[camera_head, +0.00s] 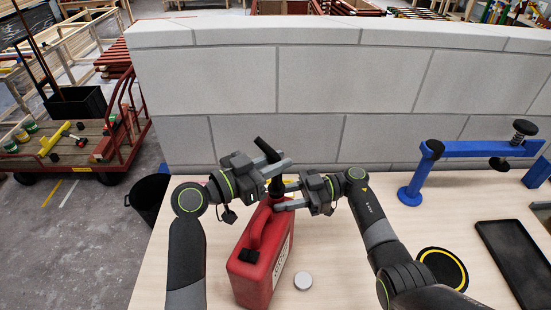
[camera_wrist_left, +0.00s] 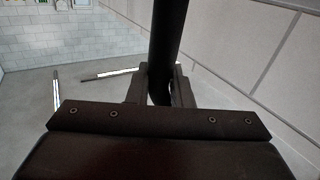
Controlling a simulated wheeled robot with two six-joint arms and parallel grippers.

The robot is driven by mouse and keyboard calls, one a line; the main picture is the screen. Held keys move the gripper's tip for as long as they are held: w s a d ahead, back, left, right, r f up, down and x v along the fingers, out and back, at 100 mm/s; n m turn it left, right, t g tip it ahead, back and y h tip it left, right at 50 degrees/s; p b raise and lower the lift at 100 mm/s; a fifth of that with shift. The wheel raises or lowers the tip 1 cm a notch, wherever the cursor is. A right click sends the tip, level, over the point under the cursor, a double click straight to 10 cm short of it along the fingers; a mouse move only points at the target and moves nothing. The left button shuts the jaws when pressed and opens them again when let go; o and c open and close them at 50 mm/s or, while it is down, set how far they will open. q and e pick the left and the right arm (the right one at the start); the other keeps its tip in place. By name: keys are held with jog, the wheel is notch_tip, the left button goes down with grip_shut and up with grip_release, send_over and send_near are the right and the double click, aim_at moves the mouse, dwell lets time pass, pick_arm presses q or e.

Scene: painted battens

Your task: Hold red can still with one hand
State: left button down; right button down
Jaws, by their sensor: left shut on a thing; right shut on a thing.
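The red can (camera_head: 262,262) stands upright on the pale table, its moulded handle and a black cap on the near side. A black spout (camera_head: 266,149) rises at the can's top, tilted to the left. My left gripper (camera_head: 277,166) is shut on the spout; in the left wrist view the dark spout tube (camera_wrist_left: 168,35) passes between its fingers. My right gripper (camera_head: 281,196) is lower, coming from the right, and is shut on the red can at its neck. The fingers partly hide the joint between spout and can.
A small white cap (camera_head: 303,281) lies right of the can. Further right are a black disc with a yellow ring (camera_head: 442,268), a black tray (camera_head: 515,262) and a blue clamp stand (camera_head: 418,180). A grey block wall (camera_head: 330,85) stands behind the table. A black bin (camera_head: 149,197) is off its left edge.

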pick_arm(q)
jog(key=shift+f, duration=0.95)
jog(key=c, duration=1.2)
grip_release()
jog(key=v, duration=1.2)
pick_arm(e)
jog(key=c, duration=0.9)
grip_release()
